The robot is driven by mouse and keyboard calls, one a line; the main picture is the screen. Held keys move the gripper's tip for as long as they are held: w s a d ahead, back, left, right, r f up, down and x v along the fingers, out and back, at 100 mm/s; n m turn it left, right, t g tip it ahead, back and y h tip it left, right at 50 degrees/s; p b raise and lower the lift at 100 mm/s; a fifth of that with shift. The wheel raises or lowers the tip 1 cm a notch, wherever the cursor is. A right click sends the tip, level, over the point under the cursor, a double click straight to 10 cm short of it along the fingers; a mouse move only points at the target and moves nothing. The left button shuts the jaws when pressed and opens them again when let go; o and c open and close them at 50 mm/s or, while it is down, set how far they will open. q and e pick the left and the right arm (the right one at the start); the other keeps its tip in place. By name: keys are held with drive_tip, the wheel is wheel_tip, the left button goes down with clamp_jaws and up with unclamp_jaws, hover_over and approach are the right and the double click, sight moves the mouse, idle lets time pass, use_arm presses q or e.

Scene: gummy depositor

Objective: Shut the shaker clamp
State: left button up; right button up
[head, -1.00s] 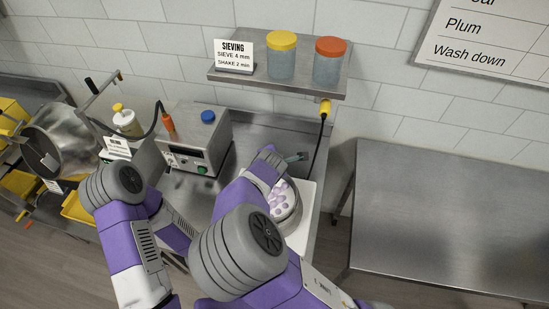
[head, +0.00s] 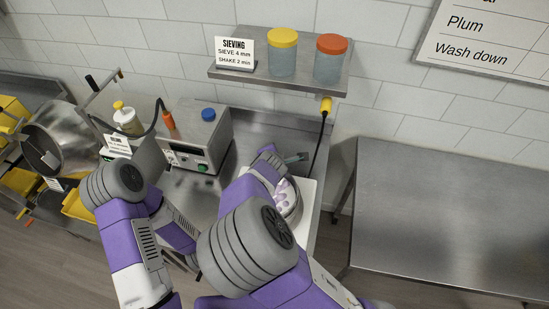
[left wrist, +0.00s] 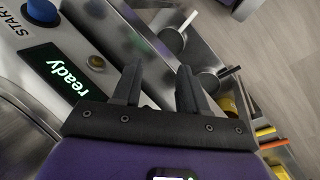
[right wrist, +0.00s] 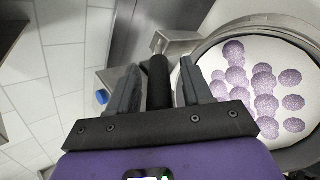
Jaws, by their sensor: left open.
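The shaker's round metal sieve (head: 291,213) holds several pale purple gummies and stands on a white base at the table's right side, partly hidden by my right arm. The sieve rim also shows in the right wrist view (right wrist: 204,48). The clamp's black handle (right wrist: 158,82) stands between the fingers of my right gripper (right wrist: 160,88). These fingers look apart, with a narrow gap beside the handle. In the head view my right gripper (head: 270,158) is beside the sieve's far side. My left gripper (left wrist: 158,85) is open and empty near the control box (head: 190,145).
The control box has a blue button (left wrist: 42,10) and a lit display (left wrist: 68,75) reading "ready". A shelf (head: 290,82) above carries a sieving sign and two jars. A metal drum (head: 55,140) and yellow trays stand at left. The right table (head: 450,210) is bare.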

drive_tip(key=shift+s+a+r+p, duration=0.1)
drive_tip(key=shift+s+r+p, duration=0.15)
drive_tip(key=shift+r+p, duration=0.1)
drive_tip(key=v, duration=0.6)
drive_tip(key=shift+s+r+p, duration=0.2)
drive_tip(key=shift+s+p, duration=0.1)
drive_tip(key=shift+p, duration=0.1)
